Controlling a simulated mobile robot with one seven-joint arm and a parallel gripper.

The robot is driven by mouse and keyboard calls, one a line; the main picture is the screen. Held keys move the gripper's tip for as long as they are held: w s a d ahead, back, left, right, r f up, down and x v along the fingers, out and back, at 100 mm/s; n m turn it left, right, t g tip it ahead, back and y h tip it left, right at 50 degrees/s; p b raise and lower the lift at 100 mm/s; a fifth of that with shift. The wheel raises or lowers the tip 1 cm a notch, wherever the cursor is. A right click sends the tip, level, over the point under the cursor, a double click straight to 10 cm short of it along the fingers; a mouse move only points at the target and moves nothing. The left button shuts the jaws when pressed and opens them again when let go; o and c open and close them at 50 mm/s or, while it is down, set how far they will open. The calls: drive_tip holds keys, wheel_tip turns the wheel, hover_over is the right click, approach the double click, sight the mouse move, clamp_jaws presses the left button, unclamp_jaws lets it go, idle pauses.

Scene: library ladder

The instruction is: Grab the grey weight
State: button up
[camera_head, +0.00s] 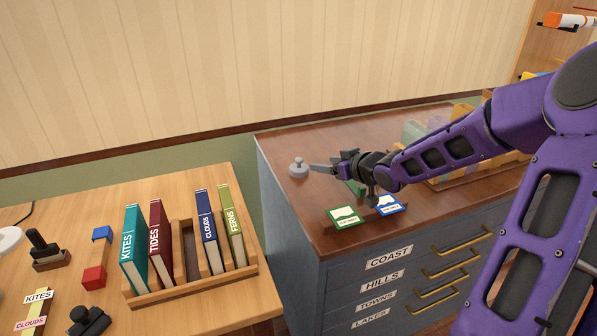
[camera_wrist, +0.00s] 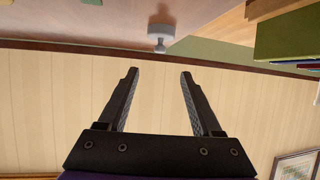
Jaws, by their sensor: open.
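The grey weight (camera_head: 298,168) is a small round disc with a knob on top. It stands upright on the brown top of the blue-grey drawer cabinet (camera_head: 284,208), near its left back edge. In the wrist view the weight (camera_wrist: 160,32) appears upside down at the top centre, beyond the fingertips. My gripper (camera_head: 322,168) is just right of the weight in the head view, its fingers pointing towards it. In the wrist view my gripper (camera_wrist: 158,72) has its two fingers spread with nothing between them. The weight looks apart from the fingers.
Green (camera_head: 345,216) and blue (camera_head: 388,205) cards lie by the cabinet's front edge, below my wrist. A wooden tray (camera_head: 455,180) with coloured items is behind my arm. Left, a lower desk holds a book rack (camera_head: 190,290) with upright books. A panelled wall rises behind.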

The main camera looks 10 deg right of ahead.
drive_tip(key=b, duration=0.2)
approach(299, 159)
drive_tip(key=x, duration=0.4)
drive_tip(key=shift+d+f, duration=0.1)
drive_tip(key=shift+f, duration=0.3)
drive_tip(key=shift+r+b+x, duration=0.15)
drive_tip(key=shift+b+x, duration=0.3)
drive_tip(key=shift+x, duration=1.1)
drive_tip(key=shift+r+b+x, duration=0.2)
drive_tip(key=shift+b+x, duration=0.25)
drive_tip(key=shift+x, duration=1.05)
drive_tip(key=shift+w, duration=0.1)
clamp_jaws()
